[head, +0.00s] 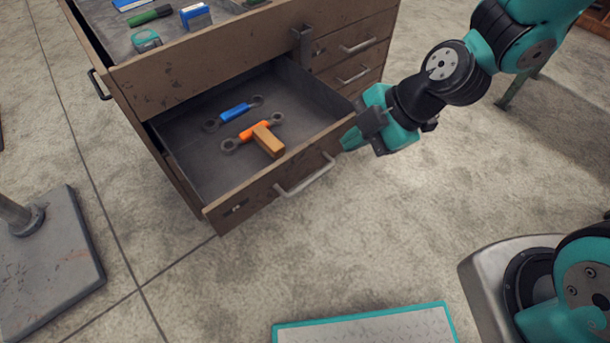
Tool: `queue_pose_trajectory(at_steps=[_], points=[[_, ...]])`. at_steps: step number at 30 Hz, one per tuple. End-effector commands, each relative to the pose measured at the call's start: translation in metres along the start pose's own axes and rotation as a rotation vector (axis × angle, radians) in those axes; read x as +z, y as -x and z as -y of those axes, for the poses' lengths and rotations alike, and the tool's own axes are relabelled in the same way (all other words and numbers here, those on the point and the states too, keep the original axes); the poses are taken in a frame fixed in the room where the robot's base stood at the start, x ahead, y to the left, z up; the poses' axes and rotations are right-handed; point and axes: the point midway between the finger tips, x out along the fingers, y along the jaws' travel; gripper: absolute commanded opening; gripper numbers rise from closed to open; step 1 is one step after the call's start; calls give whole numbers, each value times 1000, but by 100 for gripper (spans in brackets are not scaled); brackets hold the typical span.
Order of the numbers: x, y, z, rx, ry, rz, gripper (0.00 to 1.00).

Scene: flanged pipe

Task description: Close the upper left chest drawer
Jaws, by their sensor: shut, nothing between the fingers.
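The brown tool chest (200,58) stands at the upper left of the head view. Its upper left drawer (250,195) is pulled well out, with a pale bar handle (306,175) on its front. Inside lie a blue-handled wrench (236,112), an orange-handled wrench (254,130) and a brown block (268,140). My gripper (350,140) is shut and empty. Its teal tip is at the right end of the drawer front, right of the handle. I cannot tell whether it touches the front.
Closed smaller drawers (353,72) are to the right in the chest. Tools, including a green tape measure (146,41), lie in the chest's top. A grey base plate (52,262) stands at left. Concrete floor (200,285) in front of the drawer is clear.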

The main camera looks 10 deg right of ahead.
Motion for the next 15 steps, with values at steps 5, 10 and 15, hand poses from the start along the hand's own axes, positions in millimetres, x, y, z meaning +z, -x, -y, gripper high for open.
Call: queue_pose_trajectory(at_steps=[5, 10, 15], points=[[15, -23, 6, 18, 82, 4, 0], [15, -45, 6, 18, 89, 5, 0], [16, -82, 5, 16, 87, 5, 0]])
